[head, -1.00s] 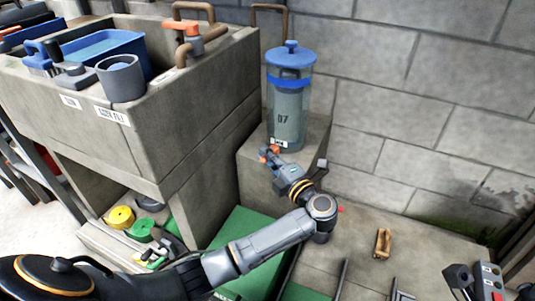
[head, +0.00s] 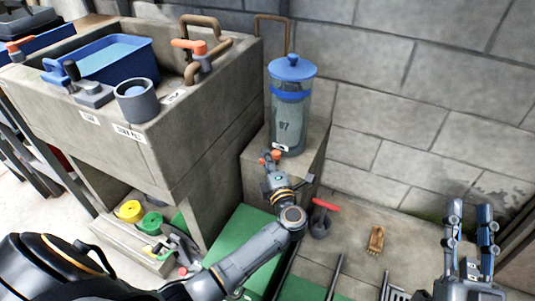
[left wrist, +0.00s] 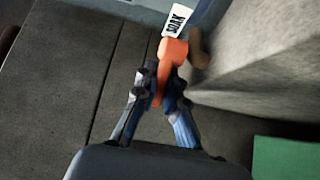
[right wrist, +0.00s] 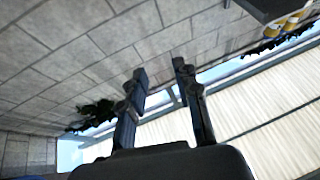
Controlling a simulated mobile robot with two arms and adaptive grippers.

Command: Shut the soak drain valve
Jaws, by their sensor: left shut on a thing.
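The soak drain valve has an orange handle (head: 270,156) at the foot of a clear canister (head: 291,105) with a blue lid. In the left wrist view the orange handle (left wrist: 172,50) sits beside a white SOAK label (left wrist: 178,20). My left gripper (head: 272,166) is shut on this handle; its fingers (left wrist: 158,88) close around the handle's lower part, hiding some of it. My right gripper (head: 470,215) is raised at the right, open and empty, its fingers apart in the right wrist view (right wrist: 160,75).
A concrete sink (head: 190,120) stands at the left with a blue tub (head: 120,62), a grey cup (head: 137,100) and another orange-handled tap (head: 188,45). A red-handled valve (head: 325,206) is right of my left arm. A brown brush-like item (head: 376,240) lies on the floor.

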